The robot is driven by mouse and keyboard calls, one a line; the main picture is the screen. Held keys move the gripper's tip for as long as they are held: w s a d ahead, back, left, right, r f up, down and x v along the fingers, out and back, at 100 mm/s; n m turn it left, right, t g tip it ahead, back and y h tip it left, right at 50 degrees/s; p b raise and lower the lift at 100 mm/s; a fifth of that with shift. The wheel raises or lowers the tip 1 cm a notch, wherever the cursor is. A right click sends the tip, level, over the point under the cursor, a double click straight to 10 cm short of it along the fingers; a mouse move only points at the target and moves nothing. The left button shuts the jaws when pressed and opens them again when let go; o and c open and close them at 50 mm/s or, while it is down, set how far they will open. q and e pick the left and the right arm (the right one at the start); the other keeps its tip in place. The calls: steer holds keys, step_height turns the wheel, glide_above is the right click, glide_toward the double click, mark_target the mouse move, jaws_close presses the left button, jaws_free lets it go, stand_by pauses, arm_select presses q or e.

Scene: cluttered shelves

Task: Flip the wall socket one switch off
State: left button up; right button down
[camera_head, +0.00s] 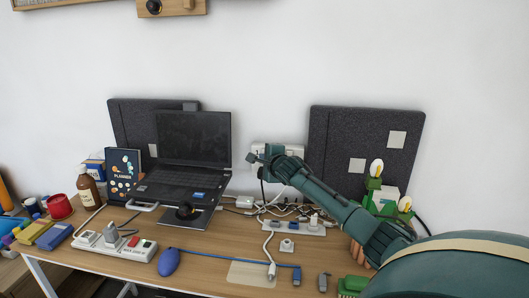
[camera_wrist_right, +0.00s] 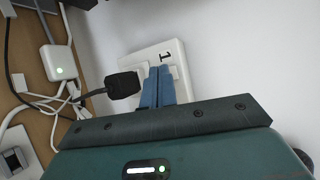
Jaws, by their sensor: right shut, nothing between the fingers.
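The white wall socket (camera_head: 296,149) is on the wall between the two dark grey boards, partly hidden behind my right gripper (camera_head: 254,158). In the right wrist view the socket (camera_wrist_right: 172,52) shows tilted, with a black "1" on its face. A black plug (camera_wrist_right: 122,85) with a cable sits at its left side. My right gripper (camera_wrist_right: 158,70) is shut and empty, its blue fingertips in front of the socket's lower part. I cannot tell whether they touch it. The switch is hidden behind the fingers, so its position cannot be seen. My left gripper is not in view.
A laptop (camera_head: 193,140) on a stand is left of the socket. Power strips (camera_head: 295,226) and loose white cables lie on the desk below.

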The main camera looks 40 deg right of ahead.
steer(key=shift+s+a+f+p, duration=0.15)
steer(key=shift+s+a+p, duration=0.2)
steer(key=shift+s+a, duration=0.55)
steer(key=shift+s+a+f+p, duration=0.15)
steer(key=shift+s+a+p, duration=0.2)
steer(key=shift+s+a, duration=0.5)
steer(key=shift+w+a, duration=0.2)
